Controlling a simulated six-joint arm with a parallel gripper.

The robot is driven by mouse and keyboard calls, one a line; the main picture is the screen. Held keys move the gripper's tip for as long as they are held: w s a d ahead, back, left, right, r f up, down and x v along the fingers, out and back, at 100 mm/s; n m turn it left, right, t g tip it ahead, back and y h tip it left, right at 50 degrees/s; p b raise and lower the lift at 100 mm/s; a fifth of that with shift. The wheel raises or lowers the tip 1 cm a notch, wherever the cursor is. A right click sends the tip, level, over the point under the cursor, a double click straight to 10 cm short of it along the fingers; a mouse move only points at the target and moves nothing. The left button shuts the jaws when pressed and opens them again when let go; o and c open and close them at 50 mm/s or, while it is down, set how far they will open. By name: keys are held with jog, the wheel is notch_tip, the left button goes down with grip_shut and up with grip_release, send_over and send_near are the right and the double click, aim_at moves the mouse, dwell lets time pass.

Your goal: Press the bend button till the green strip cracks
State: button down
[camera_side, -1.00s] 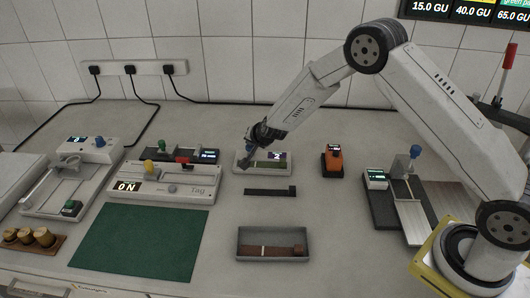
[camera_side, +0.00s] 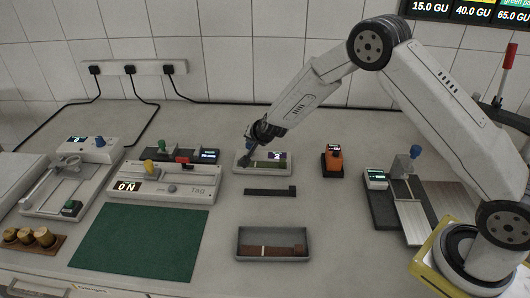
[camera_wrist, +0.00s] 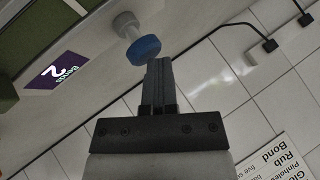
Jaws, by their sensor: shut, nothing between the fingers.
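The bend device (camera_side: 240,168) is a small pale box behind the dark bar. Its purple display (camera_wrist: 57,72) reads "Bends 2" in the wrist view. A green strip (camera_side: 268,164) lies along its front in the side view; it is too small there to tell whether it has a crack. The blue bend button (camera_wrist: 144,49) stands on a pale stem. My gripper (camera_wrist: 158,62) is shut and empty, its fingertips at the button's edge; I cannot tell whether they press it. In the side view my gripper (camera_side: 246,157) is at the device's left end and hides the button.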

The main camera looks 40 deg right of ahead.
aim_at(251, 145)
jog(key=shift+r, duration=0.65)
jog(key=shift+r, duration=2.5)
jog(key=shift+r, duration=0.1)
jog(key=shift+s+a+r, duration=0.1)
jog(key=shift+s+r, duration=0.05)
jog(key=shift+s, duration=0.15)
jog(key=s+r+n+g, duration=0.1)
jog(key=s+n+g, duration=0.2)
jog(key=s, duration=1.3)
jog(key=s+r+n+g+y, duration=0.1)
jog(key=s+n+g, duration=0.2)
jog(key=s, duration=1.4)
jog(key=n, duration=0.4)
jog(key=shift+d+r+n, duration=0.25)
jog(key=shift+r+n, duration=0.1)
jog(key=shift+n, duration=0.05)
